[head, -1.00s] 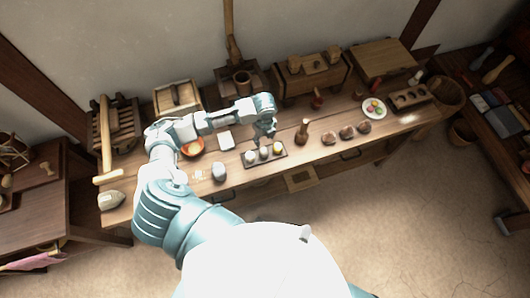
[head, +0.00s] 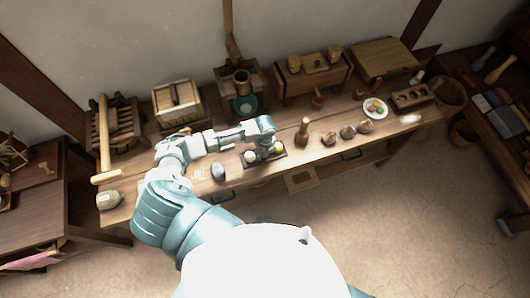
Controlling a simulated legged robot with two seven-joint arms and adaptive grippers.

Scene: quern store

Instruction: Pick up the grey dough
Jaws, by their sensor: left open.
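A small dark tray (head: 254,164) lies near the front edge of the long wooden table and holds small round dough pieces. A pale grey-white piece (head: 250,156) sits at its left end and a yellow one (head: 278,149) at its right. My left gripper (head: 265,151) is open just over the middle of the tray and hides much of the middle piece. I cannot tell whether it touches anything. My right gripper is out of view.
A wooden pestle-like object (head: 302,132) stands right of the tray, with several brown lumps (head: 347,132) beyond it. A plate with coloured pieces (head: 375,108) is further right.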

